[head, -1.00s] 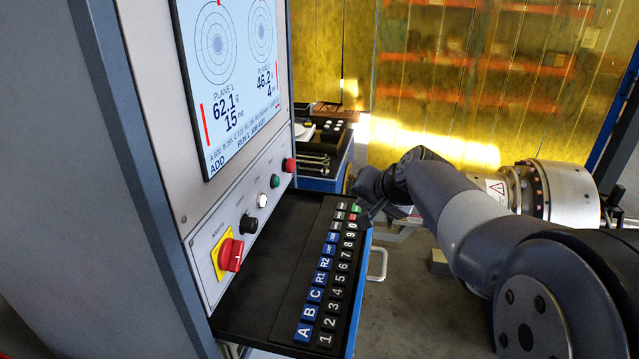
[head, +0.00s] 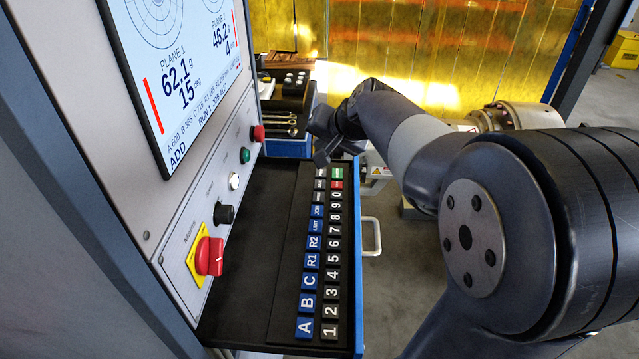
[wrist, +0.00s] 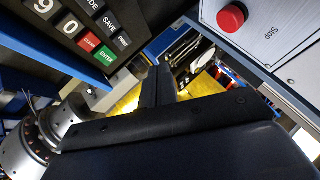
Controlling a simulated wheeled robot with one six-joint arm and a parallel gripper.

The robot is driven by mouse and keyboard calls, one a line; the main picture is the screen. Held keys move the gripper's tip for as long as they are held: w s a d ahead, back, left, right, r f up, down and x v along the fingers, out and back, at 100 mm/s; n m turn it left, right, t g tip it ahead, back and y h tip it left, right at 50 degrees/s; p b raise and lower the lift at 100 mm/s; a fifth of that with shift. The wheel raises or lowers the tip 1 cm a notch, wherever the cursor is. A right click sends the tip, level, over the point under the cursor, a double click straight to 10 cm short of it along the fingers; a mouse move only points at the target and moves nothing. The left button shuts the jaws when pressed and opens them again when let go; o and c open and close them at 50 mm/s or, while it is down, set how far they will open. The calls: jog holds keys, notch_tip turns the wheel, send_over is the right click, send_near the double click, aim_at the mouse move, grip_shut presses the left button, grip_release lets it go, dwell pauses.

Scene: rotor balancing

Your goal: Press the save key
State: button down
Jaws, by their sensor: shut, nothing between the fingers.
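The save key (wrist: 110,22) is a dark grey key with white lettering, between two similar grey keys in the wrist view. In the head view it appears as the middle grey key (head: 320,184) near the far end of the keypad (head: 285,270), its label too small to read. My gripper (head: 321,158) is shut and empty, just past the far end of the keypad in the head view. In the wrist view its closed fingers (wrist: 158,82) point past the green enter key, apart from the save key. No contact with any key shows.
A red clear key (wrist: 89,43) and green enter key (wrist: 105,55) lie beside the grey keys. The cabinet panel carries a red emergency button (head: 210,256) and smaller knobs. A screen (head: 180,70) reads ADD. A tool tray (head: 285,115) stands behind the shelf.

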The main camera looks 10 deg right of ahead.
aim_at(322, 187)
jog(key=shift+f+b, duration=3.35)
jog(key=shift+f, duration=1)
jog(key=shift+f+b, duration=0.4)
jog(key=shift+b, duration=0.1)
jog(key=shift+f+b, duration=0.45)
jog(key=shift+r, duration=0.15)
jog(key=shift+r+p, duration=0.65)
jog(key=shift+r, duration=0.1)
jog(key=shift+r+p, duration=1.95)
jog(key=shift+r, duration=0.55)
